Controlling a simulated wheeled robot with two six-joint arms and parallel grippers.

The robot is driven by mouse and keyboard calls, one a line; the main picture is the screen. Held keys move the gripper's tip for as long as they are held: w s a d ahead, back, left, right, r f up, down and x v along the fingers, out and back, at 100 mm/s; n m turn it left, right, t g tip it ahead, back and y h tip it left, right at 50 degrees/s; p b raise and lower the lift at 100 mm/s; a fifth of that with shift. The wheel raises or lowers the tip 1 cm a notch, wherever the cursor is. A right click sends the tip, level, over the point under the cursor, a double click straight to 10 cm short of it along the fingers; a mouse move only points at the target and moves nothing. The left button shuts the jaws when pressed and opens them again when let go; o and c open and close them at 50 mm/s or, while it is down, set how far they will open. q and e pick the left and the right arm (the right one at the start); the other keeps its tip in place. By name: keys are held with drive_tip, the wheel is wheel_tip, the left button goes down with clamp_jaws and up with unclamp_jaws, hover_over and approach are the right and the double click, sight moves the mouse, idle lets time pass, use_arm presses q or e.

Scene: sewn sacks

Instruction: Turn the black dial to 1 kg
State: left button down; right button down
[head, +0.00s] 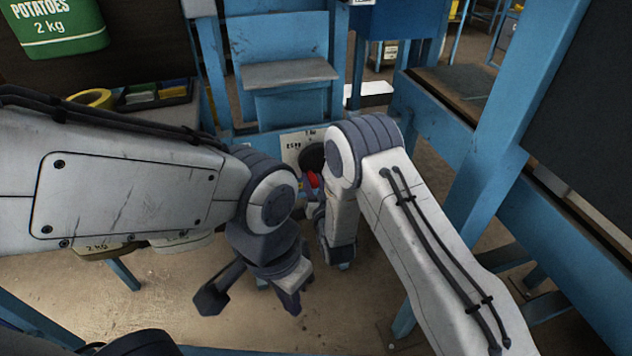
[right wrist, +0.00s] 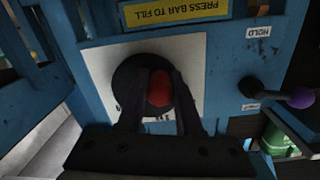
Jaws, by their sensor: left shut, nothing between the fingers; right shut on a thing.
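The black dial (right wrist: 128,77) sits on a white plate (right wrist: 98,62) on a blue panel. In the right wrist view my right gripper (right wrist: 160,77) is shut on the dial's grip, with a red part showing between the fingers. In the head view the dial (head: 312,157) is partly hidden by my right arm. Small marks show on the plate there, one near its top seemingly "1 kg"; which mark the dial points at I cannot tell. My left gripper (head: 288,298) is shut and empty, lower and nearer, apart from the dial.
A lever with a purple ball (right wrist: 302,97) is beside the plate, near a "HOLD" label (right wrist: 258,32). A yellow "PRESS BAR TO FILL" sign (right wrist: 190,12) borders the plate. Blue frame posts (head: 510,130) stand at the right. A green potato sack (head: 60,28) is at top left.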

drive_tip(key=shift+s+a+r+m, duration=0.1)
drive_tip(key=shift+a+r+m, duration=0.15)
drive_tip(key=shift+m, duration=0.75)
drive_tip(key=c, duration=0.6)
unclamp_jaws()
drive_tip(key=p+v, duration=0.1)
drive_tip(key=v, duration=0.9)
drive_tip(key=shift+s, duration=0.25)
